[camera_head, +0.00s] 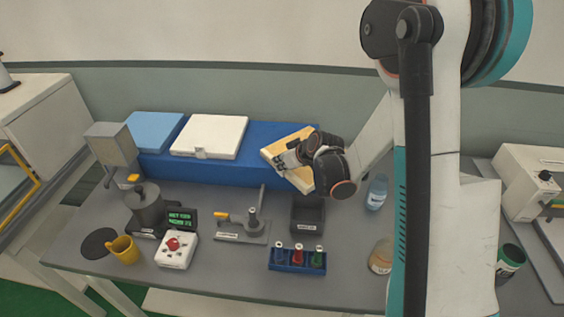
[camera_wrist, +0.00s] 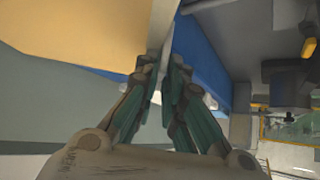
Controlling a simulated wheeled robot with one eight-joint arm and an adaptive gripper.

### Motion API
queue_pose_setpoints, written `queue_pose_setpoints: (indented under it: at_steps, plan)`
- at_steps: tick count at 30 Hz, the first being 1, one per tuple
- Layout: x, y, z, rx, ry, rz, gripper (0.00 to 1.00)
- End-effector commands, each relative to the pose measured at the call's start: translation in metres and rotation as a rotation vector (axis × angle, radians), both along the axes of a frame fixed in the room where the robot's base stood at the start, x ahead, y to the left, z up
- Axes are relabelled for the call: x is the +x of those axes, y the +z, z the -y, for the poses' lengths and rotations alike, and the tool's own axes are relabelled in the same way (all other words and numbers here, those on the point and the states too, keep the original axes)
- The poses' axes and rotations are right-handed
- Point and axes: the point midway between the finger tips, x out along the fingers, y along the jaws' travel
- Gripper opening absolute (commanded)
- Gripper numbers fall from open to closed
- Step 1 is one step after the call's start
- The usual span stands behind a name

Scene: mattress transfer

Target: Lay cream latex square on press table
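The cream latex square (camera_head: 279,144), yellowish in colour, is at the right end of a long blue block (camera_head: 220,172). It sits turned and tilted, with its lower corner overhanging the block's front. My gripper (camera_head: 283,161) is at the square and covers part of it. In the wrist view the fingers (camera_wrist: 163,85) are close together with the square's pale edge between them; the square's yellow face (camera_wrist: 80,30) fills the upper left. The gripper looks shut on that edge. Whether the square still touches the block is unclear. I cannot tell which surface is the press table.
A light blue square (camera_head: 155,130) and a white square (camera_head: 209,136) lie on the block. On the grey bench (camera_head: 215,275) stand a yellow mug (camera_head: 124,250), a red-button box (camera_head: 177,249), a clamp device (camera_head: 243,228), a vial rack (camera_head: 297,261), a dark bin (camera_head: 308,216) and bottles.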

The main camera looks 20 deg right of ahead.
Motion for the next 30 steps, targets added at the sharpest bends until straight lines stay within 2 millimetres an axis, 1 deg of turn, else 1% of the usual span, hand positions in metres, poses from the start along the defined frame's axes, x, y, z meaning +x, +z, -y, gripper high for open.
queue_pose_setpoints:
  at_steps: [11, 14, 17, 20, 30]
  plan:
    - [0.000, 0.001, 0.000, 0.000, 0.000, 0.000, 0.26]
    - [0.000, 0.004, 0.000, 0.000, 0.000, 0.000, 0.26]
    - [-0.007, 0.011, 0.003, 0.000, -0.001, 0.000, 0.26]
    - [-0.018, 0.023, 0.007, 0.000, -0.001, 0.000, 0.26]
    - [-0.059, 0.068, 0.024, 0.001, -0.002, 0.000, 0.26]
